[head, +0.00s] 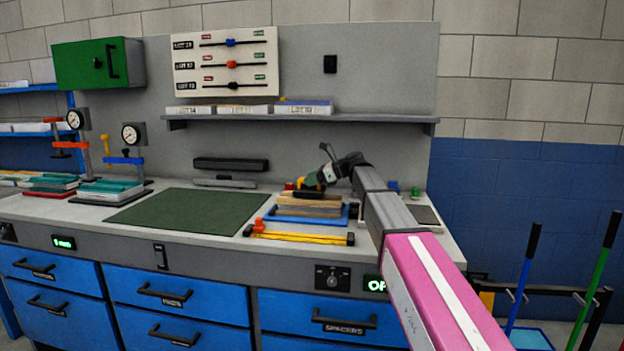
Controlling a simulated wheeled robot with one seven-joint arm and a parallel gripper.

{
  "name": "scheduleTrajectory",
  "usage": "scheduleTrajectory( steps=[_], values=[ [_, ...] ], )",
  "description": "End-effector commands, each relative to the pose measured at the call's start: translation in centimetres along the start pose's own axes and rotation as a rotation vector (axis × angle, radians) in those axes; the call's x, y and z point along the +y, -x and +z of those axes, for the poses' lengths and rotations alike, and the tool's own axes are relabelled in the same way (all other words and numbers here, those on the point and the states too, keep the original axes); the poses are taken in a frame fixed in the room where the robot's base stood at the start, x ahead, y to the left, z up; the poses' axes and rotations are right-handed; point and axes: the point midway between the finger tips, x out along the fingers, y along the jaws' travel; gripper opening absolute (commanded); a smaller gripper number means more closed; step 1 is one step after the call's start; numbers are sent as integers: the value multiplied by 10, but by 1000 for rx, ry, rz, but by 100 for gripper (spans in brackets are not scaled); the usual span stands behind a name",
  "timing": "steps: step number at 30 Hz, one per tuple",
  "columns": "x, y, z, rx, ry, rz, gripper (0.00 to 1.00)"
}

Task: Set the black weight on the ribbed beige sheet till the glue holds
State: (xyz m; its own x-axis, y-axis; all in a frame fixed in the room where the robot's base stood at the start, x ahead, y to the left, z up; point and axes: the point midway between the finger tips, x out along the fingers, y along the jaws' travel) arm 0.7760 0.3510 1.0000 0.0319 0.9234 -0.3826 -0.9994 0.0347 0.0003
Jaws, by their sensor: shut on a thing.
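My gripper (311,182) is at the end of my arm, which reaches in from the right, and points down over a layered stack. It is shut on what looks like the black weight (298,193), a small dark block at the top of the stack; the fingers partly hide it. The ribbed beige sheet (312,201) seems to be the pale layer under it, but its ribs are too small to make out. The stack sits on a blue tray (283,218). I cannot tell whether the weight touches the sheet.
A yellow bar clamp (298,237) lies in front of the tray. A green mat (180,211) lies clear to the left. Dial-gauge presses (127,160) stand further left. A shelf (300,117) with boxes hangs above the bench.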

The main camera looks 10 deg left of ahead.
Motion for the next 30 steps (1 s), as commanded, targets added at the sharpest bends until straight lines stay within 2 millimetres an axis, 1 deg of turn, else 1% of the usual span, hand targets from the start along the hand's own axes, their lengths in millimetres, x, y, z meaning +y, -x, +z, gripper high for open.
scheduleTrajectory(
  steps=[12, 13, 14, 15, 26, 29, 30],
  values=[
    [0, -3, -6, -5, 1, 0, 0],
    [0, -3, -8, 0, 0, 0, 50],
    [0, -3, -8, 0, 1, 0, 60],
    [0, -3, -8, 0, 1, 0, 72],
    [0, -2, -5, 0, 1, 0, 72],
    [0, 3, 1, 0, 0, -1, 72],
    [0, 10, 0, 0, 0, -2, 72]
  ],
)
